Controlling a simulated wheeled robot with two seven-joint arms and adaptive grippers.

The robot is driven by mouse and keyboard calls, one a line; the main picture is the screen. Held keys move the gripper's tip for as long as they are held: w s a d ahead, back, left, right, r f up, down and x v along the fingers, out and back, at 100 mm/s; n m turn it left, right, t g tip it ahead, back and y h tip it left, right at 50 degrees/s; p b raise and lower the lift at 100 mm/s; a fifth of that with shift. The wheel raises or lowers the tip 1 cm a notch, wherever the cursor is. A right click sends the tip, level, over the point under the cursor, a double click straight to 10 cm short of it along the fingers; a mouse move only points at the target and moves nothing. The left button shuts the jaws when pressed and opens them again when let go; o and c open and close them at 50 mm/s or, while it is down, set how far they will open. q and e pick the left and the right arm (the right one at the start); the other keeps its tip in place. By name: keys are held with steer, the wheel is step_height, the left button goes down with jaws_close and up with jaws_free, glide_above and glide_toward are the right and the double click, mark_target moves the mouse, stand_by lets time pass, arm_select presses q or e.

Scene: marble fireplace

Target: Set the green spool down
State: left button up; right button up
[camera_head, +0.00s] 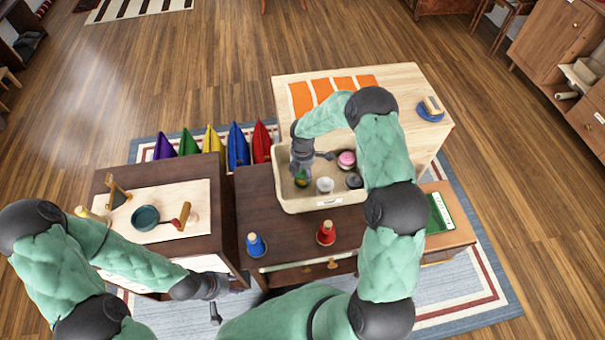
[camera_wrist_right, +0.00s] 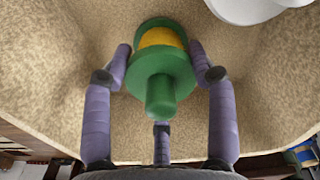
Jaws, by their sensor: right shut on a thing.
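The green spool (camera_head: 302,181), with a yellow band round its middle, is inside the beige bin (camera_head: 322,202) near its left end. My right gripper (camera_head: 303,170) reaches down into the bin and is shut on it. In the right wrist view the green spool (camera_wrist_right: 162,85) sits between the purple fingers of my right gripper (camera_wrist_right: 160,62), with the bin's speckled inside behind it. I cannot tell whether the spool touches the bin floor. My left gripper (camera_head: 212,287) hangs low at the front, away from the spool; its fingers are too unclear to read.
The bin also holds a pink item (camera_head: 346,159), a white one (camera_head: 325,185) and a dark one (camera_head: 354,181). A blue spool (camera_head: 256,245) and a red spool (camera_head: 326,233) stand on the dark table (camera_head: 290,225), with bare room between them.

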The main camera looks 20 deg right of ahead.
steer(key=shift+r, duration=0.1)
steer(key=o, duration=1.2)
steer(key=shift+f, duration=0.2)
step_height(320, 180, up, 12)
steer(key=p, duration=0.4)
steer(key=shift+r, duration=0.2)
steer(key=shift+s+f, duration=0.1)
